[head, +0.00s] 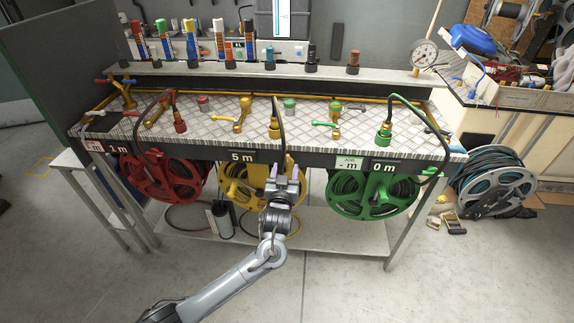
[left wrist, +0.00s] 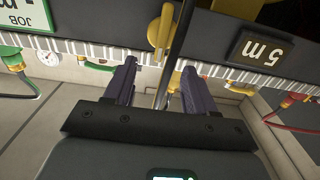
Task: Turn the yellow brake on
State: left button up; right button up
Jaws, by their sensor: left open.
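The yellow hose reel (head: 235,186) hangs under the bench between the red and green reels. My left gripper (head: 282,168) is in front of its right side, below the bench edge, pointing towards the bench and covering part of the reel. My right gripper is in neither view.
A red reel (head: 166,178) and a green reel (head: 372,195) hang either side. A dark hose (head: 281,125) drops over the bench edge near my left gripper. The "5 m" sign (head: 243,156) is close by. The floor in front is clear.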

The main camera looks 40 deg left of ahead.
aim_at(288, 159)
pick_arm(q)
jog(key=shift+b+x, duration=0.65)
jog(key=shift+x, duration=1.8)
jog(key=shift+d, duration=0.1)
jog(key=c, duration=0.9)
